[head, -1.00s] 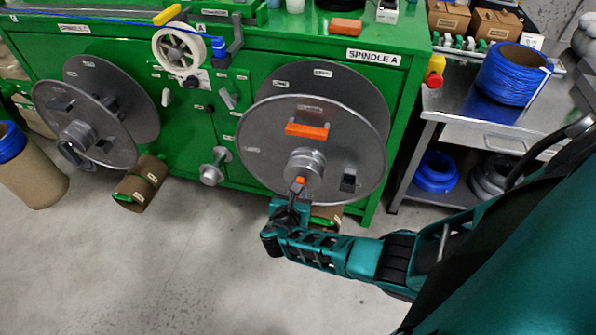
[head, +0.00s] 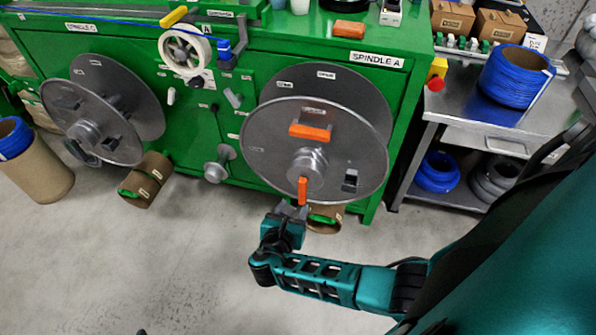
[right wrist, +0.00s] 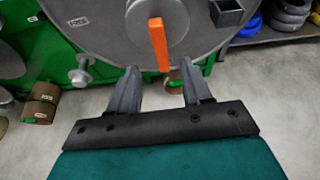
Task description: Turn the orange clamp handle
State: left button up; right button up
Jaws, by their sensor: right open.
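The orange clamp handle (head: 303,190) hangs down from the hub of the grey reel (head: 350,150) on spindle A. In the right wrist view the handle (right wrist: 158,44) points down, nearly upright, in line with the gap between my fingers. My right gripper (head: 293,211) is just below the handle in the head view. In the right wrist view my right gripper (right wrist: 158,88) is open and empty, with its fingers on either side below the handle's lower end and apart from it. My left gripper is not in view.
An orange block (head: 310,131) sits on the reel's face above the hub. A second grey reel (head: 92,125) is at the left. Brown spools (head: 146,180) lie on the floor by the green cabinet (head: 235,180). A metal cart (head: 475,133) stands at the right. The floor in front is clear.

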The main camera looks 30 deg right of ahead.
jog(key=shift+v, duration=2.15)
jog(key=shift+s+a+f, duration=0.1)
